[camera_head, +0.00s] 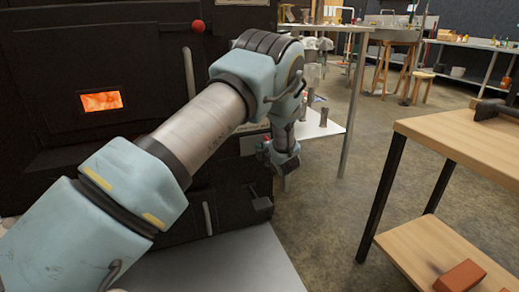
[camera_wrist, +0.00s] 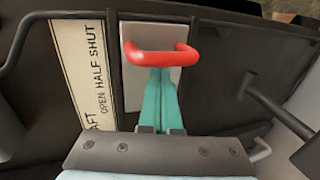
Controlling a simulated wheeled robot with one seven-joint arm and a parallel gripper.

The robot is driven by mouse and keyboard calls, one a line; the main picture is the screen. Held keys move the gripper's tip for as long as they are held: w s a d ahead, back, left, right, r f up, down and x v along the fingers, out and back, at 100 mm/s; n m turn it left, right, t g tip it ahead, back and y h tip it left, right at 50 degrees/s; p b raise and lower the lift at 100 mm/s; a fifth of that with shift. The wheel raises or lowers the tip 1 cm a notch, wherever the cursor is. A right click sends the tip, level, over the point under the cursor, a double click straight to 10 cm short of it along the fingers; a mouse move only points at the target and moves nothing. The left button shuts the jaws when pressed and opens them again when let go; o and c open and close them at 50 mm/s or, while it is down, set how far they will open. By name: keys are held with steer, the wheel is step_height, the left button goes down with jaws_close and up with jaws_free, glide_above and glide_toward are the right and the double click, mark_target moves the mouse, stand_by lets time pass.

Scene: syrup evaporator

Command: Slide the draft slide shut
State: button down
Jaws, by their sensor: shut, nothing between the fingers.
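The draft slide is a pale metal plate (camera_wrist: 132,88) with a red U-shaped handle (camera_wrist: 158,56) in the wrist view. A white label (camera_wrist: 82,65) beside it reads OPEN, HALF, SHUT from bottom to top. The handle is roughly level with the word SHUT. My gripper (camera_wrist: 158,72) is shut, its teal fingers together and empty. The fingertips end just below the handle bar, and I cannot tell if they touch it. In the head view my gripper (camera_head: 283,168) hangs at the evaporator's right side, and a bit of red shows beside it.
The black evaporator front (camera_head: 60,60) has a glowing window (camera_head: 101,101) and a vertical bar handle (camera_head: 189,72). Dark rods and a bracket (camera_wrist: 275,110) lie right of the slide in the wrist view. A wooden table (camera_head: 470,135) stands at right, with open floor (camera_head: 315,230) between.

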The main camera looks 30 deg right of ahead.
steer(key=shift+w+a, duration=0.2)
steer(key=shift+a, duration=0.45)
steer(key=d+p+v, duration=0.1)
steer(key=p+v, duration=0.1)
steer(key=v, duration=0.7)
steer(key=shift+s+a+f, duration=0.3)
steer(key=shift+a+f, duration=0.05)
steer(key=shift+s, duration=0.15)
